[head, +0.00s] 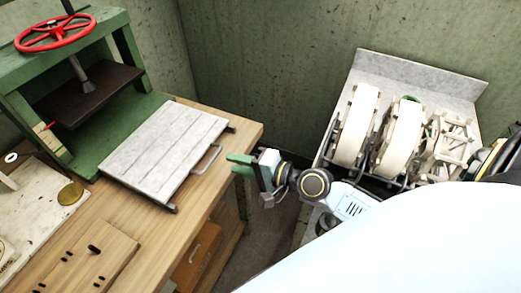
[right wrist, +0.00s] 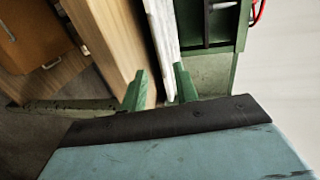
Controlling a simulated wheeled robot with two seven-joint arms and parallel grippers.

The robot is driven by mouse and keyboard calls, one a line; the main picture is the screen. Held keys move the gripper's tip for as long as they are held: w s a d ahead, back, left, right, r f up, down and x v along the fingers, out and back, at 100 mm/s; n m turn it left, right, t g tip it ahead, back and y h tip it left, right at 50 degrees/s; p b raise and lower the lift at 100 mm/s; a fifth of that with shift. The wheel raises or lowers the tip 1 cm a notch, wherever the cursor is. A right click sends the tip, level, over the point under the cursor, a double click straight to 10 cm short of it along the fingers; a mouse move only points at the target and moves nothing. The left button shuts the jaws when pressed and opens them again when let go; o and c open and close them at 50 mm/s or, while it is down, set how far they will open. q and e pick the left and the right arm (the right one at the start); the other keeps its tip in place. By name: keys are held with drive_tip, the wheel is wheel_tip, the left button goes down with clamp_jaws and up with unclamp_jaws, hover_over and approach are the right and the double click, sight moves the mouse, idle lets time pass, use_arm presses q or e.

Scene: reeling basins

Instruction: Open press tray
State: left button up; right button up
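The press tray (head: 160,150) is a pale grey slatted panel in front of the green press (head: 120,40). Its far edge meets the press's green base. A grey bar handle (head: 207,160) stands on its right edge. My right gripper (head: 240,164) has green fingers and is just right of the handle, apart from it, past the table edge. In the right wrist view its fingers (right wrist: 160,88) are spread with nothing between them; the tray's white edge (right wrist: 163,40) lies beyond. The handle cannot be made out there. My left gripper is not in view.
The wooden table (head: 225,125) carries the press with its red wheel (head: 55,32), a wooden board (head: 85,262) and a pale tray (head: 40,200) at left. A drawer (head: 197,258) is below. White reels (head: 357,125) stand in a grey basin at right.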

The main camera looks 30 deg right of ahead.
drive_tip(key=b+v, duration=0.1)
drive_tip(key=v, duration=0.6)
idle(0.4)
